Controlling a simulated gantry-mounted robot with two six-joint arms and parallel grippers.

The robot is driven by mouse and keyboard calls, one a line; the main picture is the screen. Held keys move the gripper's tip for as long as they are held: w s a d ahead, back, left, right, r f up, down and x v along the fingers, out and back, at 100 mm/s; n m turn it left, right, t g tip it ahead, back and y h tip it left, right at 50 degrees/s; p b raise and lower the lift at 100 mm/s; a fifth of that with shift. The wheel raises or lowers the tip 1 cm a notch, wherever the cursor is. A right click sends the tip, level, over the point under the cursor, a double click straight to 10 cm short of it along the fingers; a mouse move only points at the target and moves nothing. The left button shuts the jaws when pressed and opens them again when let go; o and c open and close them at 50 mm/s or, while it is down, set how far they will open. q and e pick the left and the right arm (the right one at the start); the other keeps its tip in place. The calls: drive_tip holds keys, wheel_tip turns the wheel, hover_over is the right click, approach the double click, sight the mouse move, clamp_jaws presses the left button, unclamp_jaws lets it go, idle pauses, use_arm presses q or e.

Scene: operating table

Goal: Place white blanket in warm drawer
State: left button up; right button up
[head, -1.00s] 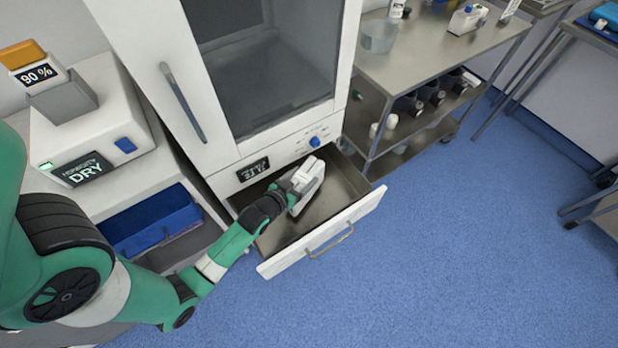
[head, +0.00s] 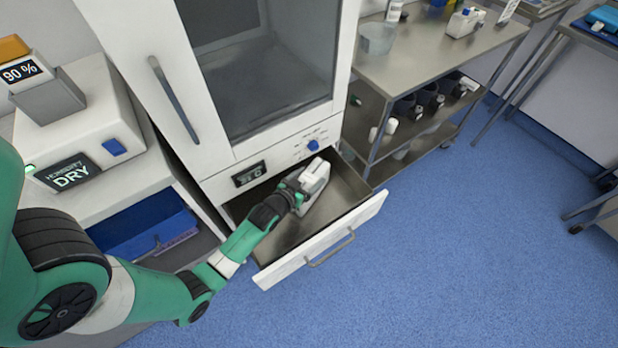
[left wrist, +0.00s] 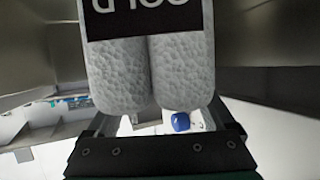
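The white blanket (head: 314,178) is inside the pulled-out drawer (head: 335,215) under the glass-fronted warming cabinet (head: 270,70). In the left wrist view the blanket (left wrist: 120,75) looks like two thick, textured folds with a dark label, partly cut off at the top. My left gripper (head: 296,192) reaches down into the drawer from the left, and its fingers (left wrist: 160,125) sit on both sides of the blanket, seemingly closed on it. The blanket's contact with the drawer floor is unclear. My right gripper is out of view.
The drawer's front panel with its handle (head: 331,250) stands out over the blue floor. A steel cart (head: 420,60) with bottles and containers is right of the cabinet. A white device reading DRY (head: 72,175) and a blue bin (head: 145,225) are at left.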

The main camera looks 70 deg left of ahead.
use_arm(q)
drive_tip(key=shift+o, duration=0.6)
drive_tip(key=shift+r, duration=0.25)
drive_tip(key=shift+s+d+r+p, duration=0.2)
drive_tip(key=shift+s+p, duration=0.05)
drive_tip(key=shift+p, duration=0.2)
drive_tip(key=p+v, duration=0.4)
drive_tip(key=v, duration=0.7)
drive_tip(key=shift+s, duration=0.1)
